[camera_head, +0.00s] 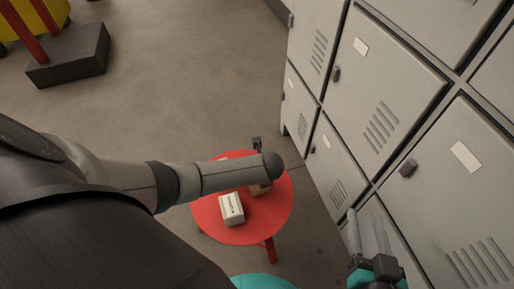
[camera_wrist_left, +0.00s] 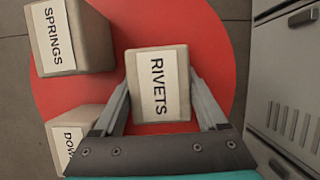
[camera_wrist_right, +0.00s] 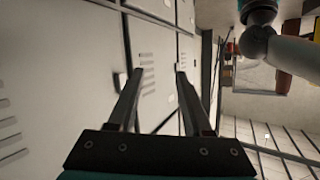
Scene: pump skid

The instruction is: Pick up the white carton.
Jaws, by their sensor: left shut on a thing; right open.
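A pale off-white carton labelled RIVETS (camera_wrist_left: 158,62) stands between the fingers of my left gripper (camera_wrist_left: 160,92), which is shut on it over the red stool. In the head view this carton (camera_head: 260,189) is mostly hidden by my left arm, and so is the gripper. Two similar pale cartons are left of it in the left wrist view, one labelled SPRINGS (camera_wrist_left: 88,35) and one with a partly hidden label starting DOW (camera_wrist_left: 88,118). My right gripper (camera_head: 366,222) is open and empty beside the lockers; its fingers also show in the right wrist view (camera_wrist_right: 160,75).
The round red stool (camera_head: 268,218) bears the cartons. Grey lockers (camera_head: 385,75) stand close on the right, near the right gripper. A dark block with red posts (camera_head: 70,57) is at the far left. The floor between is clear.

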